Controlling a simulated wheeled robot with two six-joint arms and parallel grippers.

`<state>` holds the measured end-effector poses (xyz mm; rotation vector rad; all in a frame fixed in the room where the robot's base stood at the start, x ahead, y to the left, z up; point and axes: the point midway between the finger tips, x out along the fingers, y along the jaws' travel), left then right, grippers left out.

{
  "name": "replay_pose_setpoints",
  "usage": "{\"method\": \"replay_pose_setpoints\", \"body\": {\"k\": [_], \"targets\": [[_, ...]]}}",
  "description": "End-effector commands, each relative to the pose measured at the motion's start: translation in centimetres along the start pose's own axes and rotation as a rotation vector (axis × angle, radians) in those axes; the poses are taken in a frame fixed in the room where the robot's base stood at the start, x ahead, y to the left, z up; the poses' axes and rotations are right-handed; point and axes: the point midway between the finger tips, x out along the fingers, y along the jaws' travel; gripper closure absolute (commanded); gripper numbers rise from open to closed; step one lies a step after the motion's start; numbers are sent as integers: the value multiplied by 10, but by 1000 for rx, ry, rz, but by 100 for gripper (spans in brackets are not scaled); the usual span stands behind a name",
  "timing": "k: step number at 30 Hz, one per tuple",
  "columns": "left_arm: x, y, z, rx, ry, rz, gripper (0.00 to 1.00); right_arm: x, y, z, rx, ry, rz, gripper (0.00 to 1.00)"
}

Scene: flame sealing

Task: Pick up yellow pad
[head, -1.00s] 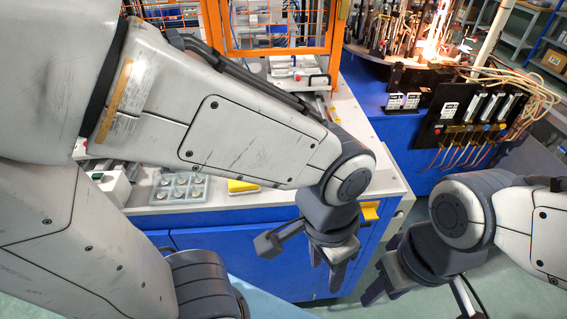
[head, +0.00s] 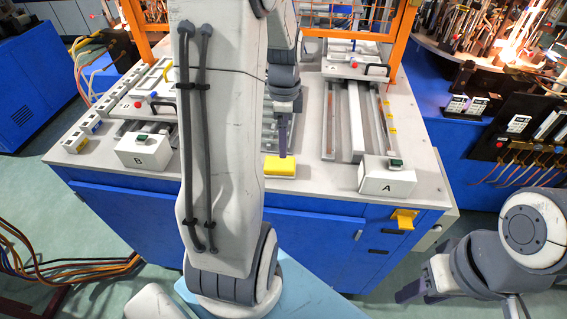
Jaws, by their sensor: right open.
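The yellow pad (head: 280,167) lies on the grey worktop, near its front edge, just right of my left arm. My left gripper (head: 283,150) points down right over the pad, its finger tip at or just above the pad's rear edge. I see it edge-on, so I cannot tell whether its jaws are open or whether it touches the pad. My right gripper (head: 421,287) is open and empty at the lower right, away from the worktop and over the floor.
White box A (head: 387,178) stands right of the pad and white box B (head: 143,150) left, both on the worktop (head: 318,178). Orange frame posts (head: 402,40) rise behind. A yellow bracket (head: 404,219) sits on the blue cabinet's front. Glowing flame machinery stands at the upper right.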

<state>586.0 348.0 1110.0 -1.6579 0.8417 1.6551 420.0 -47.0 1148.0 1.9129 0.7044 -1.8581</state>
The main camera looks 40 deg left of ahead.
Motion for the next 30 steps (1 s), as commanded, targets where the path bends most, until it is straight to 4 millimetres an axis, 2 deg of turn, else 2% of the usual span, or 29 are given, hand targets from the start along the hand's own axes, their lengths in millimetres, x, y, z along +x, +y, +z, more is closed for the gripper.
{"method": "replay_pose_setpoints", "body": {"k": [4, 9, 17, 24, 30], "targets": [[16, -4, 9, 10, -2, 6, 0, -3, 0, 0, 0, 0, 0, 55], [42, -3, 8, 12, -2, 6, 0, -6, 0, 0, 0, 0, 0, 55], [62, -2, 6, 12, -2, 6, 0, -12, -1, -1, 1, 0, 0, 55], [96, -2, 4, 12, -2, 6, 0, -23, -2, -1, 1, 0, 0, 55], [106, -2, 4, 11, -1, 2, 0, -24, -2, -1, 1, 0, 0, 55]]}}
